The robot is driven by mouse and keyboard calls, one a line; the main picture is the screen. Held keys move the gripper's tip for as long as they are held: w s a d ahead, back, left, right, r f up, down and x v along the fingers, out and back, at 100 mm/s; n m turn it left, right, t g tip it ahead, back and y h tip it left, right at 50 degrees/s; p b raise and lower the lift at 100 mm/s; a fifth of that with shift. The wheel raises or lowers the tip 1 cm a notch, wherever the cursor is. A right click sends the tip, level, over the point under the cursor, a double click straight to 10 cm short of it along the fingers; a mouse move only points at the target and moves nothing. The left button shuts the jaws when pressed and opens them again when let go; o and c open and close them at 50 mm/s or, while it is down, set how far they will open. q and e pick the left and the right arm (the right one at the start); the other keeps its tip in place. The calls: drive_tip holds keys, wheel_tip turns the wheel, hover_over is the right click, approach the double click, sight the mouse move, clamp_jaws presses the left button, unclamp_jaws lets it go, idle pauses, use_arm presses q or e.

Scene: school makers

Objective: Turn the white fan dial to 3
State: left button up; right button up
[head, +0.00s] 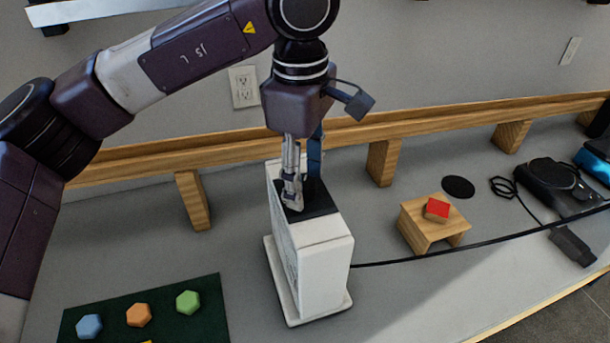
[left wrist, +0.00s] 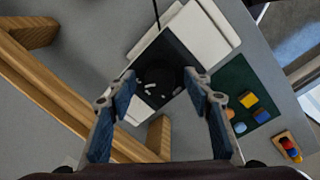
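The white fan (head: 322,268) is an upright box on a flat white base on the counter. Its top carries a black panel (head: 322,201), which also shows in the left wrist view (left wrist: 176,47). A round black dial (left wrist: 160,82) with small white marks sits on that panel. My left gripper (head: 300,198) points straight down over the panel and hides most of the dial in the head view. In the left wrist view its two fingers (left wrist: 161,82) are apart, one on each side of the dial. I cannot tell whether they touch it. My right gripper is not in view.
A dark green mat (head: 205,322) with coloured hexagonal pieces lies to the left. A small wooden stand (head: 432,237) with a red block (head: 437,209) stands to the right. A black cable (head: 440,252) runs right from the fan. A wooden rail (head: 235,150) runs along the wall behind.

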use_arm(q)
wheel_tip(320, 180, up, 12)
drive_tip(key=shift+s+a, duration=0.15)
drive_tip(key=shift+s, duration=0.25)
drive_tip(key=shift+f, duration=0.1)
idle(0.5)
